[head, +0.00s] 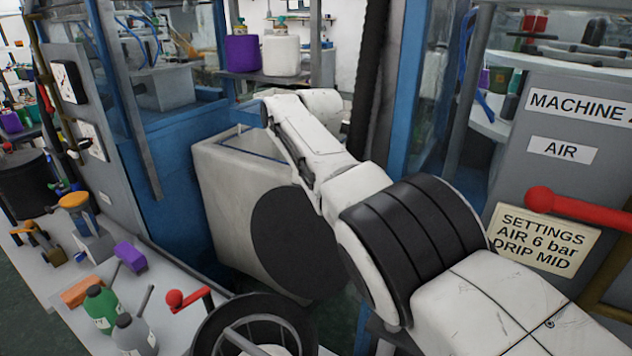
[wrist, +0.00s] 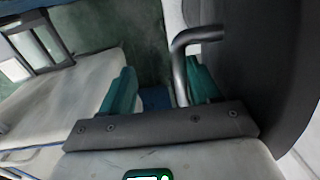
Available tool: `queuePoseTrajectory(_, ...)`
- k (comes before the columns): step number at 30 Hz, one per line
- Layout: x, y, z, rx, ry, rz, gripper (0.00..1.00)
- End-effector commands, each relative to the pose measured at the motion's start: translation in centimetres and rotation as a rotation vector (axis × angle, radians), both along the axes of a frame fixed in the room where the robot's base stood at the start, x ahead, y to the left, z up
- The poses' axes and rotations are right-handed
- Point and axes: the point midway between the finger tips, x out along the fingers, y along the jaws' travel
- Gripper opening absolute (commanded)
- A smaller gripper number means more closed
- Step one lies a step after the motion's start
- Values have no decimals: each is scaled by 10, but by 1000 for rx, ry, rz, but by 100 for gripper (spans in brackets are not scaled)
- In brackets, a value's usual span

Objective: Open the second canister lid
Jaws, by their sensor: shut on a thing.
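In the wrist view a bent grey metal handle (wrist: 182,62) stands out from a large dark rounded surface (wrist: 258,65), which I take to be a canister lid. My white arm reaches across the middle and hides the gripper there. Which canister is the second I cannot tell.
A white bench (head: 70,268) at lower left holds bottles and tools. A red-knobbed lever (head: 176,299) and a black hoop (head: 255,325) stand at its near end. A blue-framed machine (head: 165,130) is behind; a grey panel with a settings sign (head: 543,238) and red lever (head: 575,204) is right.

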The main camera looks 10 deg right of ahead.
Motion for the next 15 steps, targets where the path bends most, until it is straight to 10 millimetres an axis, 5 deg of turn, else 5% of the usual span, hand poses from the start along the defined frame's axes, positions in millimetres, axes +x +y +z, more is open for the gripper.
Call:
queuePoseTrajectory(3, 6, -6, 31, -6, -25, -8, 40)
queuePoseTrajectory(15, 9, -7, 90, -3, -27, -5, 40)
